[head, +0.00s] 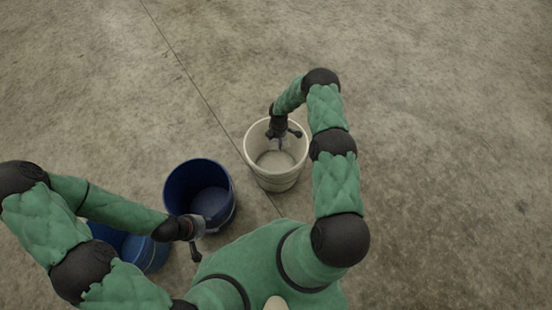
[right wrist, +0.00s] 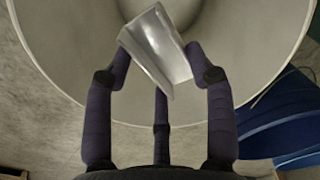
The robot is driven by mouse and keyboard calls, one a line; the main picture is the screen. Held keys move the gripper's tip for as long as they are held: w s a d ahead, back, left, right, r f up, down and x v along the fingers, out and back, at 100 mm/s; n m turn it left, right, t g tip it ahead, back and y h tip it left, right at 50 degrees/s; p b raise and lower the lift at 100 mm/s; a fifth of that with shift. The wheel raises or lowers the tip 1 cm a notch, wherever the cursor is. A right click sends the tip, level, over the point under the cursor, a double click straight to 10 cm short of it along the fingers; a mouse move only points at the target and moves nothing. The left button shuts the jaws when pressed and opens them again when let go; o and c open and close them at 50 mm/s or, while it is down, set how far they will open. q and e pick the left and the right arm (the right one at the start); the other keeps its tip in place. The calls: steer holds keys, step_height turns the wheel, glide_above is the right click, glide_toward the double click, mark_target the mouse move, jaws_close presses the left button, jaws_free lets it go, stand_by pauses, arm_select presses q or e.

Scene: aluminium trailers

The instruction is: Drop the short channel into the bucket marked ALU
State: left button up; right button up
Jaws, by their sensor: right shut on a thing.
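The short channel (right wrist: 158,48) is a shiny metal piece held between the dark fingers of my right gripper (right wrist: 160,66), which is shut on it. In the head view my right gripper (head: 281,138) points down at the mouth of a white bucket (head: 277,181). The right wrist view shows the channel over the inside of this bucket (right wrist: 60,45), within the rim. No ALU marking is readable on any bucket. My left gripper (head: 196,240) hangs beside the blue buckets, and its fingers are too small to judge.
A dark blue bucket (head: 232,187) stands left of the white one and looks empty. Another blue bucket (head: 150,256) is partly hidden behind my left arm. The concrete floor is clear beyond and to the right.

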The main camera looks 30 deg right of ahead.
steer(key=o, duration=1.3)
steer(key=shift+c, duration=0.2)
step_height(320, 180, up, 12)
